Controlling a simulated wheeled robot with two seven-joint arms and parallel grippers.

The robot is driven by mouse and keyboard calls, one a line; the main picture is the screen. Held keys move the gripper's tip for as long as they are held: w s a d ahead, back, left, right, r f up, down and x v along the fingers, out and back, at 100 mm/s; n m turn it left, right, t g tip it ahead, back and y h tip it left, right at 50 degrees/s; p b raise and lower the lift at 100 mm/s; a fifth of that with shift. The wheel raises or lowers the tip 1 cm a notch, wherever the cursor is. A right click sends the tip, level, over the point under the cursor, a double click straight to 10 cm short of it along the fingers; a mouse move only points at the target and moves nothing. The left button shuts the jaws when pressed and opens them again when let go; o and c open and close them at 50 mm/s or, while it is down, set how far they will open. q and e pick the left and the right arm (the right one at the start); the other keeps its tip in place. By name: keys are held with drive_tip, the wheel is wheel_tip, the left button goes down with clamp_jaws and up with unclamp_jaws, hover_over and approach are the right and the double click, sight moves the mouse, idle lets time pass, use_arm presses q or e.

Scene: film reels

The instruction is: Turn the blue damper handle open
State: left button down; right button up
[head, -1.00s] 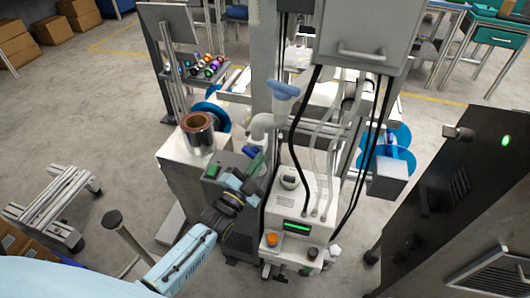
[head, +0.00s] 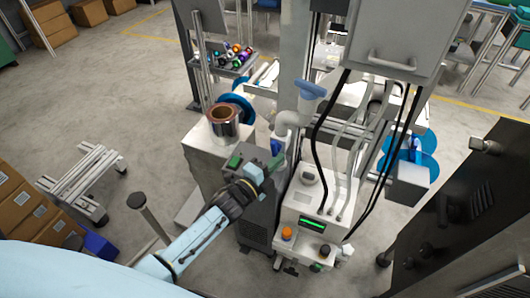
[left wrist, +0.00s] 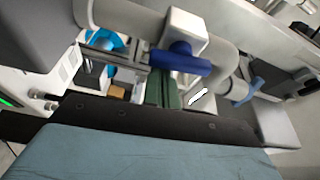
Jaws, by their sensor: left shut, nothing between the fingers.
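The blue damper handle (head: 277,147) shows small in the head view, on the pipework above a grey cabinet. In the left wrist view, the handle (left wrist: 180,62) is a dark blue bar lying nearly level across the front of a white valve block (left wrist: 184,30) on a pale pipe. My left gripper (head: 272,168) is shut and empty, just below the handle. Its green fingertips (left wrist: 164,88) reach up close beneath the bar's left part in the wrist view; I cannot tell whether they touch it. My right gripper is not in view.
A white control box (head: 312,210) with black hoses stands to the right. A copper-coloured reel (head: 224,122) sits on a white cabinet to the left. A dark cabinet (head: 470,215) fills the right side.

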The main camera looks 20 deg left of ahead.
use_arm(q)
drive_tip(key=shift+m, duration=0.7)
drive_tip(key=shift+a+f+g, duration=0.1)
drive_tip(key=shift+g, duration=0.2)
